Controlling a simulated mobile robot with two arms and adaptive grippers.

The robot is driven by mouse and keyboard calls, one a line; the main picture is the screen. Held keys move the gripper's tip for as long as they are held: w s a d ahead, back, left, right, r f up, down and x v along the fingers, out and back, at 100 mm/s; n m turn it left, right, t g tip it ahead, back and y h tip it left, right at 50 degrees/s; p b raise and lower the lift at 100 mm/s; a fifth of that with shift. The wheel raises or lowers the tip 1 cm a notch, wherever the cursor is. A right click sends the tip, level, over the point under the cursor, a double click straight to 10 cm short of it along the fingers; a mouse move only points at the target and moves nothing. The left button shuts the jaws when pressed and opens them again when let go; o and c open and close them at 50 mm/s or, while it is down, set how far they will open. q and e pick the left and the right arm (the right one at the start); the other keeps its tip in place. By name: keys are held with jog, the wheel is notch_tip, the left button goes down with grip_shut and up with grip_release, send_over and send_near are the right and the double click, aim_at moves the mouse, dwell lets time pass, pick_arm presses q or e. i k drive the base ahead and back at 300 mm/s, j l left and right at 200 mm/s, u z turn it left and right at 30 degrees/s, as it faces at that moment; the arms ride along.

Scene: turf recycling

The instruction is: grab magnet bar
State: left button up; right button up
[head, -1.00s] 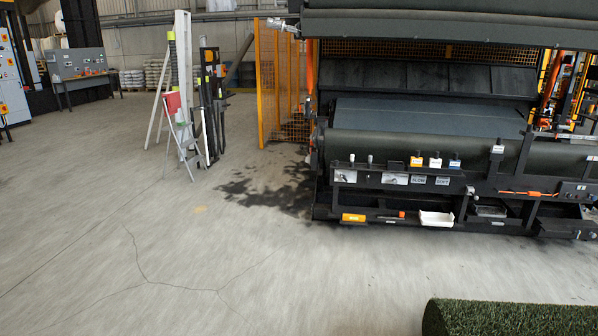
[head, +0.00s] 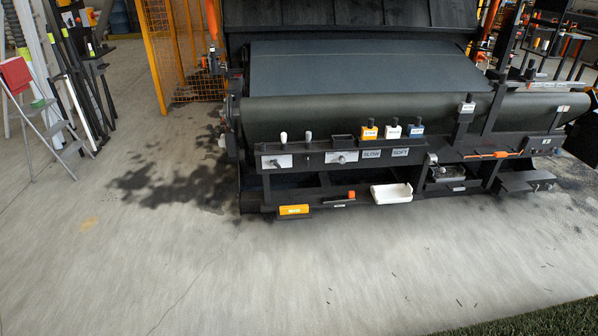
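I cannot tell for certain which thing is the magnet bar. In the head view, several long dark bars (head: 75,75) stand upright in a rack at the upper left, beside a white post. A thin orange bar (head: 487,155) lies along the right part of the machine's front rail. A yellow block (head: 293,210) and a small orange-tipped dark tool (head: 340,200) sit on the machine's lower ledge. Neither of my grippers shows in the head view.
A large black roller machine (head: 360,110) fills the upper middle and right. A grey stepladder (head: 45,125) with a red top stands at left, and a yellow mesh fence (head: 175,50) behind. Green turf (head: 540,322) lies at the bottom right.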

aim_at(333, 199)
jog(key=i+l+z, duration=0.15)
jog(key=i+z, duration=0.2)
jog(key=i, duration=0.75)
jog(key=i+j+z, duration=0.1)
jog(key=z, duration=0.25)
jog(key=i+j+z, duration=0.1)
jog(key=z, duration=0.25)
